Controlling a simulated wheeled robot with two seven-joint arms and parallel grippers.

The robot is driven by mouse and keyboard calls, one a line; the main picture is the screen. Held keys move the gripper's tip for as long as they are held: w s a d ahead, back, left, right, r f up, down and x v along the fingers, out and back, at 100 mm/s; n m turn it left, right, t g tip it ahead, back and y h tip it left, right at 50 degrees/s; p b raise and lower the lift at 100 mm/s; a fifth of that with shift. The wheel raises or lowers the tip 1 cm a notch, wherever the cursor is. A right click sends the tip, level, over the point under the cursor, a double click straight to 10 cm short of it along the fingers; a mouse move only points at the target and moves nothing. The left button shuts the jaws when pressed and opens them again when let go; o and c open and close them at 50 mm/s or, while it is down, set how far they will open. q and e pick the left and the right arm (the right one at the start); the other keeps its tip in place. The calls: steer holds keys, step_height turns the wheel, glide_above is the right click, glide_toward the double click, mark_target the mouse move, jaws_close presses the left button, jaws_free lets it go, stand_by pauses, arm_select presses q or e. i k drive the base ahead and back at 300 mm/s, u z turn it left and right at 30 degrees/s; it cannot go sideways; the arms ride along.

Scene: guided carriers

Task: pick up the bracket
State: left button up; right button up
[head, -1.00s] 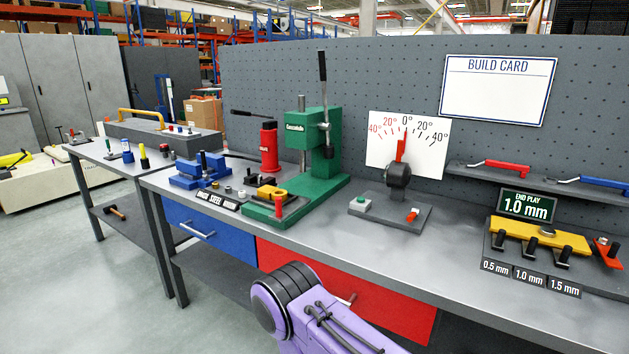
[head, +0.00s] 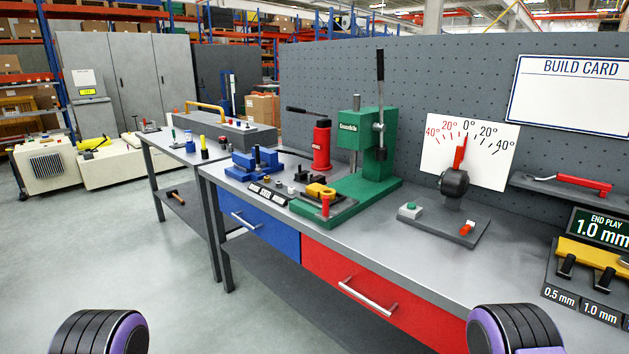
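I cannot pick out a bracket with certainty. A small yellow part with a raised round top (head: 319,190) sits at the base of the green arbor press (head: 378,150) on the grey workbench (head: 405,225); it could be the bracket, but it is too small to tell. Neither of my grippers is in view. Only purple and black links of my arms show at the bottom left and bottom right, in front of the bench.
A blue vise (head: 252,163), red bottle jack (head: 321,146) and tilt gauge (head: 454,185) stand on the bench. A yellow bar fixture (head: 592,255) is at right. A second bench (head: 165,142) stands at left. The floor (head: 140,250) at left is clear.

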mark_target(305, 177)
steer(key=u, duration=1.3)
steer(key=i, duration=1.6)
steer(key=z, duration=1.9)
